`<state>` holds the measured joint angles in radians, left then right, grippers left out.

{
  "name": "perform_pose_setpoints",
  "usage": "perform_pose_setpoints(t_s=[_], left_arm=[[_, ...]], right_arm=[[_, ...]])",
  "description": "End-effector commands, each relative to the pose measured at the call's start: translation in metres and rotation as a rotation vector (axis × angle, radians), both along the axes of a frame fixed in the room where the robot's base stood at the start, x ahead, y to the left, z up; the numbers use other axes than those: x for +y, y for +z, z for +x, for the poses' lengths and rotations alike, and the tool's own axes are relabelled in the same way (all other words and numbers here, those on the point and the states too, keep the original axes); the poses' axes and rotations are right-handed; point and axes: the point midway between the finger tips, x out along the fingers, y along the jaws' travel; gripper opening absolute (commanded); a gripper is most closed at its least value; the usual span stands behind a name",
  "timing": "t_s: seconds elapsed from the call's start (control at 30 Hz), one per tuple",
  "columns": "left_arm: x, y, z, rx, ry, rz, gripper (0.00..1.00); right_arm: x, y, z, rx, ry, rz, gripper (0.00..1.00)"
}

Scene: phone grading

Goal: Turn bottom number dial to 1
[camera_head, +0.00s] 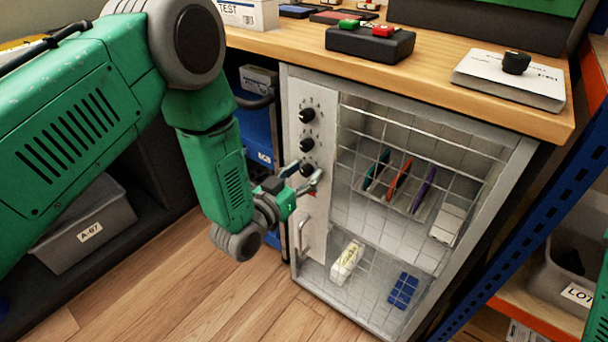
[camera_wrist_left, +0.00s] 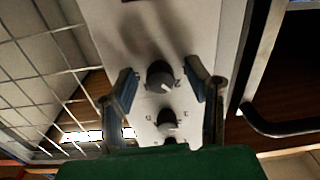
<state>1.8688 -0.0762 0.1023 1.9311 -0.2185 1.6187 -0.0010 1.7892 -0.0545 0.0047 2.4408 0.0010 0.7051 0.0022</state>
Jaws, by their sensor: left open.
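The bottom number dial (camera_head: 306,170) is a black knob, lowest of three on the cabinet's pale control panel. It also shows in the left wrist view (camera_wrist_left: 159,74), with a light pointer mark toward the lower right of the picture; the numbers around it are too small to read. My left gripper (camera_head: 302,179) is open at this dial. In the left wrist view the two fingers (camera_wrist_left: 160,80) stand on either side of the knob, with gaps visible. The middle dial (camera_head: 306,145) and top dial (camera_head: 307,115) are above. My right gripper is out of view.
A cabinet handle (camera_head: 302,236) sits below the dials. The wire-mesh door (camera_head: 385,232) is right of the panel, with phones and boxes behind it. The wooden worktop (camera_head: 440,85) overhangs above. A blue shelf post (camera_head: 510,255) stands at right.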

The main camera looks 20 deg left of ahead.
Motion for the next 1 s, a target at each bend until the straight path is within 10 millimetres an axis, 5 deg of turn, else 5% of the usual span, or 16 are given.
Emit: perform_pose_setpoints(t_s=[0.2, 0.3, 0.33, 1.0], left_arm=[[0.000, 0.000, 0.000, 0.000, 0.000, 0.000, 0.40], [0.000, 0.000, 0.000, 0.000, 0.000, 0.000, 0.05], [0.000, 0.000, 0.000, 0.000, 0.000, 0.000, 0.00], [0.002, 0.001, 0.000, 0.081, 0.004, -0.216, 0.00]], right_arm=[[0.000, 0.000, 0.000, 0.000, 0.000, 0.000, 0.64], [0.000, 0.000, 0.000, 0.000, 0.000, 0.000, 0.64], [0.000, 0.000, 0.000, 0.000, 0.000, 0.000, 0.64], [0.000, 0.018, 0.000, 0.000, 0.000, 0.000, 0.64]])
